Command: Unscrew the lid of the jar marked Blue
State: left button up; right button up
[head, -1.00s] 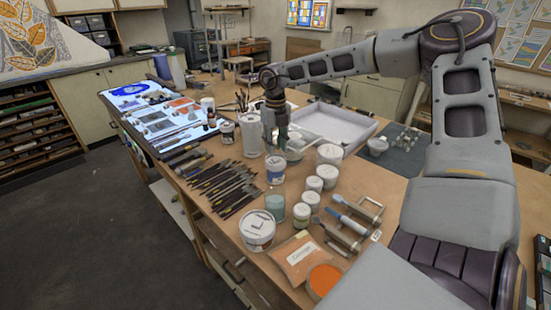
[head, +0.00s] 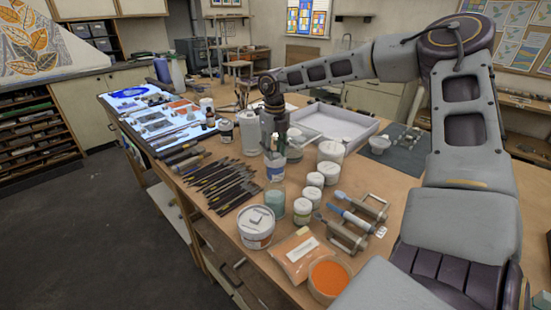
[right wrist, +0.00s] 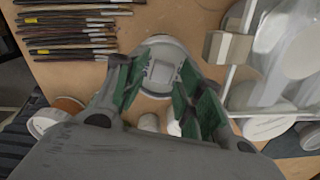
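A white-and-blue jar (head: 275,172) stands on the table in the head view; its label is too small to read. My right gripper (head: 276,152) points down just over its top and hides most of the lid. In the right wrist view a pale round lid (right wrist: 162,70) with a square raised part lies ahead of and between the green-padded fingers of my right gripper (right wrist: 160,88). The fingers are apart, one to each side. I cannot tell whether the pads touch the lid. My left gripper is not in view.
Brushes and tools (head: 222,185) lie left of the jar. A pale green jar (head: 275,203) and a large white tub (head: 257,228) stand nearer. Several white-lidded jars (head: 315,180) stand close on the right. A clear container (head: 250,130) and a white tray (head: 340,125) are behind.

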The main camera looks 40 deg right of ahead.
jog(key=shift+s+f, duration=0.25)
jog(key=shift+f, duration=0.35)
jog(key=shift+s+f, duration=0.25)
jog(key=shift+f, duration=0.3)
jog(key=shift+w+f, duration=0.1)
jog(key=shift+w, duration=0.05)
jog(key=o, duration=0.5)
jog(key=shift+w, duration=0.15)
jog(key=c, duration=0.9)
jog(key=shift+c, duration=0.6)
jog(key=shift+d, duration=0.1)
jog(key=shift+c, duration=0.4)
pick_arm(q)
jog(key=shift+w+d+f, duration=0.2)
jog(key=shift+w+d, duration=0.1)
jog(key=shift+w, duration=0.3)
